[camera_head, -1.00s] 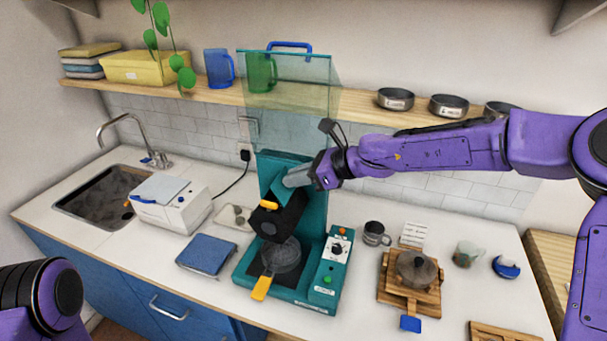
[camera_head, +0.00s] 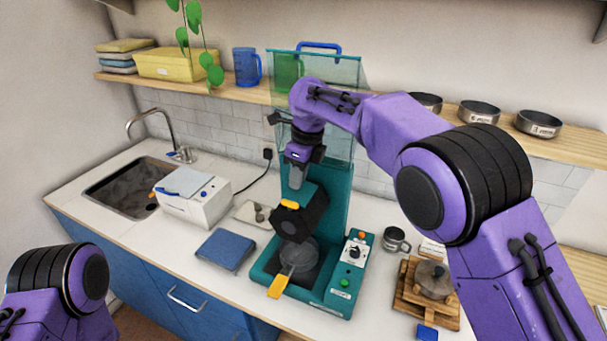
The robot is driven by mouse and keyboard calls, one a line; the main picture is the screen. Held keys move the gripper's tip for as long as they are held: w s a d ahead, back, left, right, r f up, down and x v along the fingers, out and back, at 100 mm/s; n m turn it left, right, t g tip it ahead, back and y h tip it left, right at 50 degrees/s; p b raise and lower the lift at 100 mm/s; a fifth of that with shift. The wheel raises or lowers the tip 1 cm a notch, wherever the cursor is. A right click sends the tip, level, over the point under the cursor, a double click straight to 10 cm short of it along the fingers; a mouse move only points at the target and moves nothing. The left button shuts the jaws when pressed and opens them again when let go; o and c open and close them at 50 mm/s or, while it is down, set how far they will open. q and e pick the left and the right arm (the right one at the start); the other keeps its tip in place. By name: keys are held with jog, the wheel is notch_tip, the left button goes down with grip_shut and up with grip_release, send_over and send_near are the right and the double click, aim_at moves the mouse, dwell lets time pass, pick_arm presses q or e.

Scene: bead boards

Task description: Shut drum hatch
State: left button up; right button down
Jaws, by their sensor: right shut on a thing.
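A teal machine (camera_head: 345,284) stands on the counter, with a black drum (camera_head: 304,221) carrying a yellow tab (camera_head: 289,204). My right gripper (camera_head: 295,178) comes down from above, just over the drum in front of the teal back column. It is shut on a small teal flap, seemingly the drum hatch (camera_head: 312,192), at the drum's top; the contact is partly hidden by the fingers. I cannot tell how far the hatch stands open. My left gripper is out of view; only part of my left arm shows at the lower left.
A clear shield (camera_head: 345,72) with a blue handle is raised above the machine. A dark bowl (camera_head: 297,254) with a yellow handle (camera_head: 278,287) sits below the drum. A blue pad (camera_head: 225,250) and white box (camera_head: 205,206) stand left, a metal cup (camera_head: 396,240) right.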

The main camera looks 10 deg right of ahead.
jog(key=shift+w+a+f+g+h, duration=0.2)
jog(key=shift+a+f+g+h, duration=0.2)
jog(key=shift+g+h, duration=0.3)
jog(key=shift+f, duration=0.15)
jog(key=c, duration=1)
grip_release()
jog(key=shift+c, duration=0.2)
jog(key=shift+d, duration=0.1)
